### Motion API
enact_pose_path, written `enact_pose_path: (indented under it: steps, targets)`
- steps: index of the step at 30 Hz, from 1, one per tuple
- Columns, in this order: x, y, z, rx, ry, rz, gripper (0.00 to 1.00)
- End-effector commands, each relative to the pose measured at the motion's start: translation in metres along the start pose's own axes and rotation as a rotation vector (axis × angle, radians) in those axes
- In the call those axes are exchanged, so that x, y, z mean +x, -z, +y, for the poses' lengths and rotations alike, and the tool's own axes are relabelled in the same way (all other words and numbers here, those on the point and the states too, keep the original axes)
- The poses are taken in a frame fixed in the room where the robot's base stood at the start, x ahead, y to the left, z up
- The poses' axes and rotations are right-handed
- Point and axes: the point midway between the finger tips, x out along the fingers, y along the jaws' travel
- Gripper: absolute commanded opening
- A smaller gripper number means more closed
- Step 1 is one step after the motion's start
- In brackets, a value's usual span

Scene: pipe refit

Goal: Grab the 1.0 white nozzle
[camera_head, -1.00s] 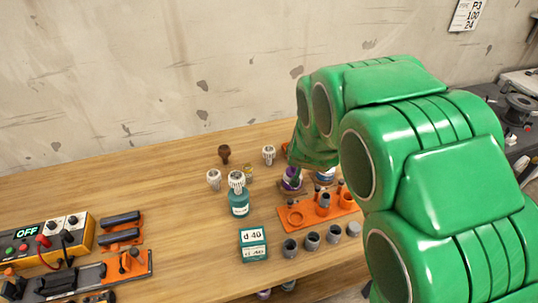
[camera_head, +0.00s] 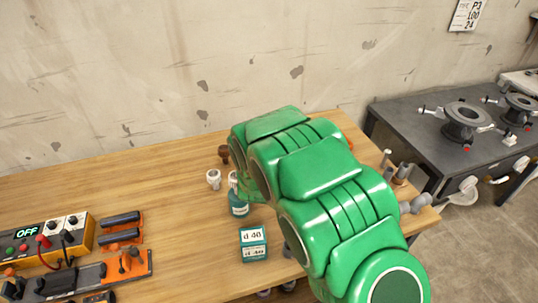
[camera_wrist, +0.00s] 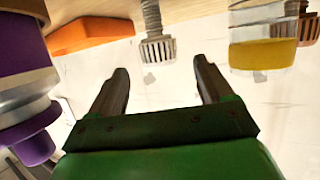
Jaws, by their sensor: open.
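In the wrist view a white ribbed nozzle (camera_wrist: 157,48) on a grey threaded stem shows beyond and roughly between the fingertips of my gripper (camera_wrist: 160,70). The gripper is open and empty, its two dark fingers apart and not touching the nozzle. No size marking is readable on it. In the head view another whitish nozzle (camera_head: 214,178) stands on the table left of my arm. A white top on the teal bottle (camera_head: 239,206) is partly covered by my arm. My gripper is hidden in the head view.
A clear and yellow cup (camera_wrist: 262,50) is at right. The teal d-40 box (camera_head: 253,243) stands in front. Free table lies at left.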

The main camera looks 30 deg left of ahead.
Motion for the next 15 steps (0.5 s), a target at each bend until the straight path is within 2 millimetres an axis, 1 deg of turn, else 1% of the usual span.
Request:
enact_pose_path:
  steps: [7,15]
  targets:
    - [0.018,-0.001,0.001,0.000,-0.001,-0.003,0.81]
    - [0.031,0.000,0.001,0.001,0.000,-0.002,0.81]
